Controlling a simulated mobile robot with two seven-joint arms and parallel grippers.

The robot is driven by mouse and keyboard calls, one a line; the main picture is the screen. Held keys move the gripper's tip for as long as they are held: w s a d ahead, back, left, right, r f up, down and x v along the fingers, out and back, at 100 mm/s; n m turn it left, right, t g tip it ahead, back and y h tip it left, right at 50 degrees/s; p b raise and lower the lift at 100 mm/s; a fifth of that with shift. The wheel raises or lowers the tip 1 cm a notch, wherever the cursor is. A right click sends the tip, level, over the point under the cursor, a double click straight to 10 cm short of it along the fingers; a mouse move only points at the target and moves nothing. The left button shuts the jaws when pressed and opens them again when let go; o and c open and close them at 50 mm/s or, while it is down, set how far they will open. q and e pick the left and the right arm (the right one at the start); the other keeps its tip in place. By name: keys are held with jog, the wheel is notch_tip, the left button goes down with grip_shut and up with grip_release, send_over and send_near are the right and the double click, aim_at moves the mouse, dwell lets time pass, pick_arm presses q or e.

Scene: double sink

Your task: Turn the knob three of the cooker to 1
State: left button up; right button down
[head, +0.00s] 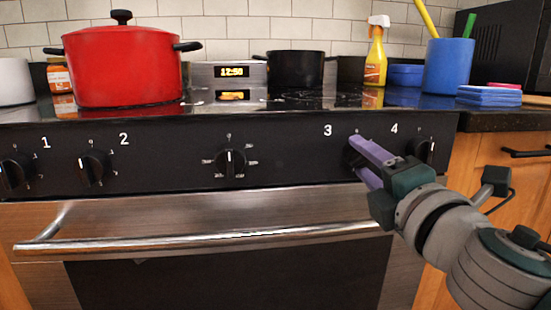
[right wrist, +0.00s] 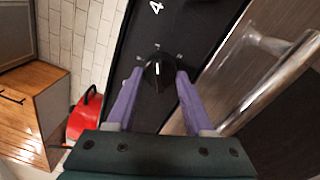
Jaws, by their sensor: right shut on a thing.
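Knob three (head: 351,156) is the black knob just right of the printed 3 (head: 327,130) on the cooker's front panel. My right gripper (head: 358,157) reaches it from the right, and its purple fingers cover much of it in the head view. In the right wrist view the knob (right wrist: 158,72) sits between the two fingertips (right wrist: 157,76), which are shut on its sides. A white line shows on its face, but I cannot read which mark it points at. The printed 4 (right wrist: 156,7) is above it there. My left gripper is not in view.
Knob four (head: 424,150) is close to my right gripper's wrist. The oven handle (head: 200,243) sticks out below the panel. A red pot (head: 122,66) and a black pot (head: 296,69) stand on the cooktop. The space before the panel's left part is clear.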

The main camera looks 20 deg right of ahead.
jog(key=shift+c, duration=1.4)
grip_release()
jog(key=shift+s, duration=0.1)
jog(key=b+v, duration=0.1)
jog(key=v, duration=0.8)
jog(key=shift+s, duration=0.4)
